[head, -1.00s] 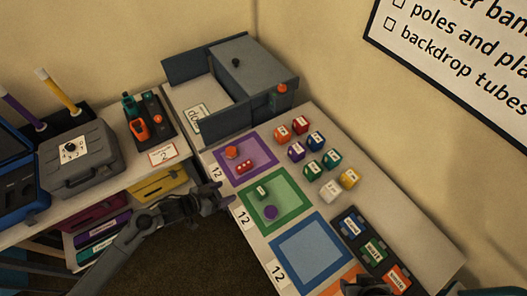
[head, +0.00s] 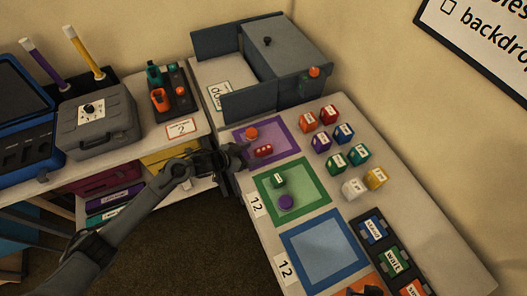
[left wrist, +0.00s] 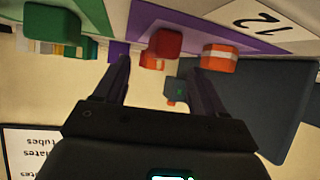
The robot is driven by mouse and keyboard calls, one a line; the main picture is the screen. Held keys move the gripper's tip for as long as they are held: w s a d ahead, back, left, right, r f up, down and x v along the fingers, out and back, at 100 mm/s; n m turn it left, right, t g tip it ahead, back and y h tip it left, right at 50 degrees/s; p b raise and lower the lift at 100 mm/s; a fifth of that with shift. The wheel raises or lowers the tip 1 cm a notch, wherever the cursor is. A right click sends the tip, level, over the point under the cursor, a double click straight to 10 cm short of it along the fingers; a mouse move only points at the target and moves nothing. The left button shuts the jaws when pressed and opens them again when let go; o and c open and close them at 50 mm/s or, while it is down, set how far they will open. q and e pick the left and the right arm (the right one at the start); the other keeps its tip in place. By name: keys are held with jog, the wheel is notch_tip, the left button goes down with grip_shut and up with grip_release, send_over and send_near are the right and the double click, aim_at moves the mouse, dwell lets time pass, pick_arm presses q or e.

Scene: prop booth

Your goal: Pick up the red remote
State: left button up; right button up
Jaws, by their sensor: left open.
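The red remote (head: 263,150) is small and lies on the purple-bordered square (head: 285,132) of the long table. My left gripper (head: 242,157) is open and empty, just to the left of the remote at the table's edge. In the left wrist view the remote (left wrist: 162,46) shows ahead, between the lines of the open fingers (left wrist: 163,68). I see no contact between them. An orange round piece (head: 251,134) lies close behind the remote, and it also shows in the left wrist view (left wrist: 221,57).
A green-bordered square (head: 316,204) holds a green block (head: 278,181) and a purple round piece (head: 286,202). Several coloured cubes stand to the right. A grey box (head: 285,55) with low panels stands behind. A blue-bordered square (head: 300,281) is empty.

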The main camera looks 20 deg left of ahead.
aim_at(263, 149)
pick_arm(q)
jog(key=shift+b+x, duration=0.55)
jog(key=shift+x, duration=2)
jog(key=shift+w+r, duration=0.15)
jog(key=shift+r, duration=0.05)
jog(key=shift+c, duration=0.3)
jog(key=c, duration=1.1)
jog(key=shift+r, duration=0.1)
